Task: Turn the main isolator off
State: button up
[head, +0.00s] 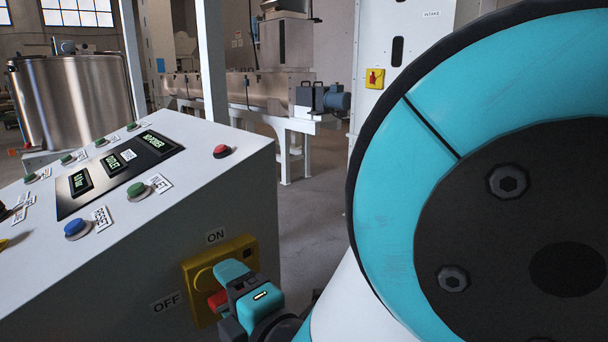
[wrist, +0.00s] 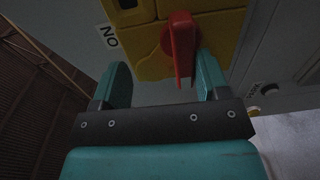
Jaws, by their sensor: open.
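The main isolator is a yellow switch box (head: 243,247) with a red handle (head: 217,301) on the side wall of the console. An ON label (head: 216,236) sits above it and an OFF label (head: 166,302) at its lower left. My gripper (head: 245,285) is in front of the box and hides part of the handle. In the wrist view the red handle (wrist: 180,48) reaches between the open fingers of my gripper (wrist: 162,78), nearer the right finger. The jaws are apart, not closed on it. I cannot tell the handle's exact setting.
The console top (head: 110,185) carries displays and several buttons, including a red one (head: 222,151). Behind are a steel tank (head: 75,98) and a tall cabinet with another small yellow and red switch (head: 375,78). My arm blocks the right side. Open floor lies behind the console.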

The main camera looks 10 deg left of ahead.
jog(key=o, duration=0.6)
notch_tip(320, 180, up, 5)
jog(key=shift+a+f+p, duration=0.1)
jog(key=shift+p, duration=0.65)
jog(key=shift+y, duration=0.3)
jog(key=r+p, duration=0.4)
jog(key=r, duration=0.1)
jog(key=r+p, duration=0.2)
jog(key=r, duration=0.1)
jog(key=shift+w+a+r, duration=0.15)
jog(key=shift+w+r, duration=0.1)
jog(key=shift+w, duration=0.05)
jog(key=r, duration=0.1)
jog(key=r+p, duration=0.1)
jog(key=s+d+r+p, duration=0.1)
jog(key=shift+r, duration=0.4)
jog(key=c, duration=0.7)
jog(key=shift+w+a+r+p, duration=0.15)
jog(key=shift+a+r+p, duration=0.15)
jog(key=shift+r, duration=0.1)
jog(key=shift+f, duration=0.1)
